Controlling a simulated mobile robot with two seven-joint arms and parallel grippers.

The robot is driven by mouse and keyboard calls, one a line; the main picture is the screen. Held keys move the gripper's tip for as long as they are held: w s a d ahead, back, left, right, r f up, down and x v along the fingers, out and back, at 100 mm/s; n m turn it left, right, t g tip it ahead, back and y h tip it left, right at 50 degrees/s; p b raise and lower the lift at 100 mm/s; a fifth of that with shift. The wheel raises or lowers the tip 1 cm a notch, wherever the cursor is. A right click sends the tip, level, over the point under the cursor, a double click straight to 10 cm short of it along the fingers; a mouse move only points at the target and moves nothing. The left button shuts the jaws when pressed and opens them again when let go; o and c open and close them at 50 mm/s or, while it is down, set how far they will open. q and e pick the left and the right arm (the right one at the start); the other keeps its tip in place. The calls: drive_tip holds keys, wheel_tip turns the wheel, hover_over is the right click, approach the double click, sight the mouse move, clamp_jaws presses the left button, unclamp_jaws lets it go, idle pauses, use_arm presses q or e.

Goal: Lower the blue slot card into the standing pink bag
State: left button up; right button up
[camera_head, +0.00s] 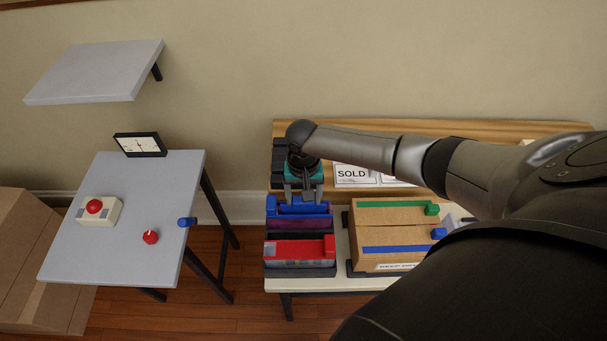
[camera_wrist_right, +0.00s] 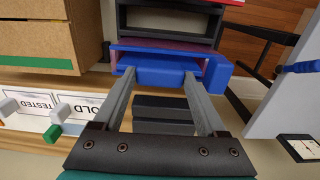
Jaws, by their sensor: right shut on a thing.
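My right gripper (camera_head: 303,198) points down over the rack, its two fingers shut on a blue piece, the slot card (camera_wrist_right: 160,77), seen between the fingertips in the wrist view. The pink bag (camera_head: 300,222), purplish here, stands upright in a dark holder just below, with a blue strip along its top and a blue block (camera_wrist_right: 218,73) at one end. The card is at the bag's mouth, close against the blue strip; how far it reaches inside is hidden. My left gripper is in neither view.
A red-topped clear bag (camera_head: 300,250) stands in front of the pink one. A cardboard box (camera_head: 390,230) with green and blue strips is to the right. A grey table (camera_head: 130,215) at left holds a red-button box (camera_head: 98,210), a gauge (camera_head: 140,145) and small knobs.

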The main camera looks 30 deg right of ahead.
drive_tip(key=shift+f+b, duration=0.85)
drive_tip(key=shift+f, duration=0.65)
drive_tip(key=o, duration=1)
wheel_tip(320, 180, up, 5)
drive_tip(key=p, duration=0.5)
drive_tip(key=shift+f, duration=0.1)
drive_tip(key=shift+r+p, duration=0.25)
drive_tip(key=shift+p, duration=0.2)
drive_tip(key=shift+r, duration=0.9)
